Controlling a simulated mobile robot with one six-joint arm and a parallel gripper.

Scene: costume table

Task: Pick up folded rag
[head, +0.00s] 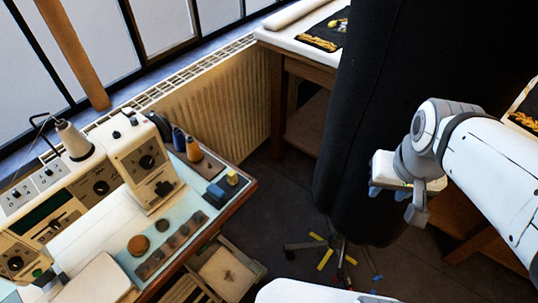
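I cannot clearly make out a folded rag in the head view. A black cloth with gold patterning (325,33) lies on the white-topped table at the back, partly hidden by the dark hanging fabric. A similar dark and gold cloth (525,115) shows at the right edge. My gripper (396,195) is at the right, in front of the dark fabric and well apart from the cloths. Its fingers are small and seen at an angle, so its opening is unclear. No held object can be made out.
A workbench (228,206) at the left holds a cream machine (142,160), a thread cone (73,140), spools and small items. A tall dark fabric form (375,110) stands in the middle. A wooden stool (226,272) stands below the bench. Dark floor (285,210) shows between them.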

